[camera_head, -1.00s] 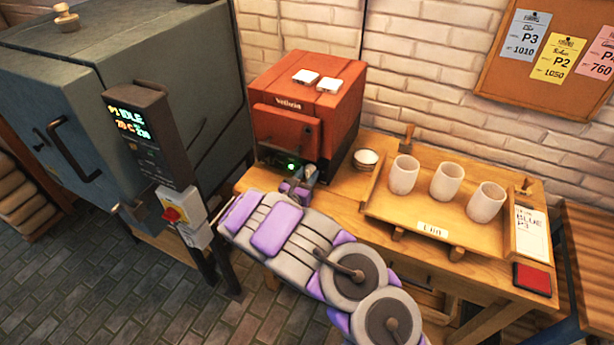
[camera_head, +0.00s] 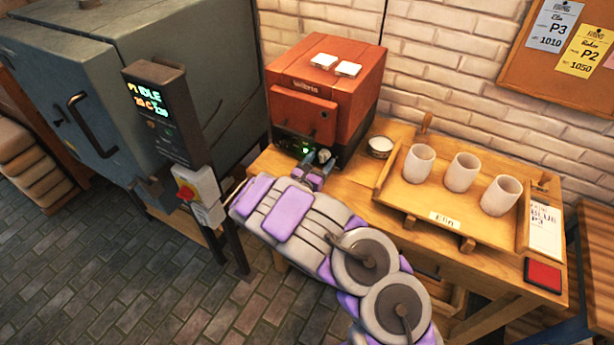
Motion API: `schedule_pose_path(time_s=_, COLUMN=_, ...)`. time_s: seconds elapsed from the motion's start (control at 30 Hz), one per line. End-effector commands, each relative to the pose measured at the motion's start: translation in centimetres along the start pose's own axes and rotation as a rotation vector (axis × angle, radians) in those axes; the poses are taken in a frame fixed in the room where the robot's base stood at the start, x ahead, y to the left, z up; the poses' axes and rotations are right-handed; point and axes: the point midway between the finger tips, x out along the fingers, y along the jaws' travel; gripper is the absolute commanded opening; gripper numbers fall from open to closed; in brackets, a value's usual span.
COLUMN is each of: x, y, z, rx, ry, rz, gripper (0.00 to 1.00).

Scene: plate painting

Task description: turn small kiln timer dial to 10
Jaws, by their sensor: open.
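The small kiln (camera_head: 302,108) is an orange-red box with a dark base, standing at the back left of the wooden table. Its door is shut. A green light shows on the dark control strip along its base. The timer dial (camera_head: 324,155) appears as a small pale round knob at the right of that strip, too small to read its setting. My gripper (camera_head: 317,168) is open right in front of the dial, its fingers pointing at the strip. I cannot tell whether the fingers touch the dial or stand around it. My arm hides the table's front left part.
A large grey kiln (camera_head: 100,110) with an IDLE display (camera_head: 150,105) stands at the left. A small bowl (camera_head: 380,146) sits right of the small kiln. A wooden tray (camera_head: 420,208) labelled Ella holds three pale cups (camera_head: 460,173). A red pad (camera_head: 543,275) lies at the table's front right corner.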

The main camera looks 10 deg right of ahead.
Motion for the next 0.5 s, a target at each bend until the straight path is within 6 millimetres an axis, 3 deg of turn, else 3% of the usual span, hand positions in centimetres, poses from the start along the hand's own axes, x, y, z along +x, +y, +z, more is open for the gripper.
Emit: schedule_pose_path(time_s=0.5, x=-10.8, y=0.5, z=0.1, rx=-0.005, ry=-0.002, rz=0.009, gripper=0.64)
